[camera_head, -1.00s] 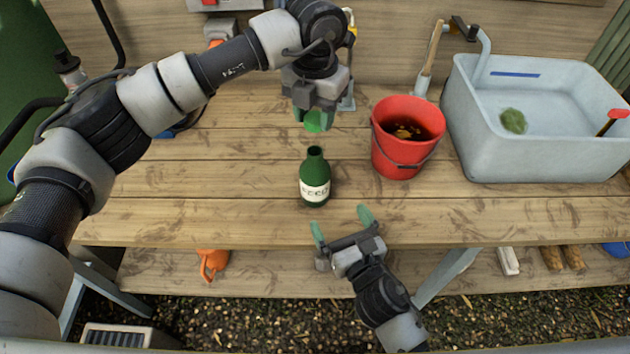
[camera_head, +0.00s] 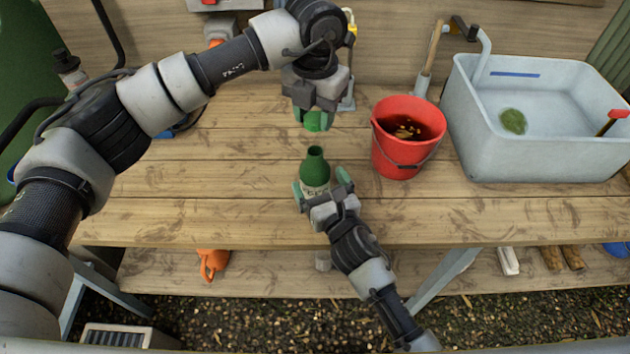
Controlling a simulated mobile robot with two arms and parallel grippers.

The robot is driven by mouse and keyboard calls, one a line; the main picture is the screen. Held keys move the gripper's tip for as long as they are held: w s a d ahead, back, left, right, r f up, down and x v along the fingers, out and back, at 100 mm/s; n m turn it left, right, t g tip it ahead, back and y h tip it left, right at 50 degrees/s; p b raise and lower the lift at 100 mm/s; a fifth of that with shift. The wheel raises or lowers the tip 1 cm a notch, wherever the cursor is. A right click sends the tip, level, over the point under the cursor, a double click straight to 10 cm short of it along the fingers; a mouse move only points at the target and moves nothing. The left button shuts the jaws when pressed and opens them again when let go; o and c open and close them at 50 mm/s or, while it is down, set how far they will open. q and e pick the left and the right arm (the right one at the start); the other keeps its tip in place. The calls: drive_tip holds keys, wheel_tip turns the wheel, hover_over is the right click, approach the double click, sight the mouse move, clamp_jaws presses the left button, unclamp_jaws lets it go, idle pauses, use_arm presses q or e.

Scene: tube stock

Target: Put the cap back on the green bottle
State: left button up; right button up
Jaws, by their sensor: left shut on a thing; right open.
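The green bottle (camera_head: 315,165) stands upright on the wooden bench with its neck bare. Its label is partly hidden by my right gripper. My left gripper (camera_head: 313,121) is shut on the green cap (camera_head: 315,122), held behind and above the bottle, apart from it. My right gripper (camera_head: 320,182) is open at the bottle's front, with one green fingertip at its left side and the other to its right; I cannot tell if either touches it.
A red bucket (camera_head: 392,158) with dark contents stands right of the bottle. A pale blue basin (camera_head: 560,158) fills the right end of the bench. An orange object (camera_head: 212,264) lies on the lower shelf.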

drive_tip(key=shift+x, duration=1)
drive_tip(key=c, duration=1.3)
use_arm(q)
drive_tip(key=shift+f, duration=2.5)
use_arm(e)
drive_tip(key=shift+c, duration=0.3)
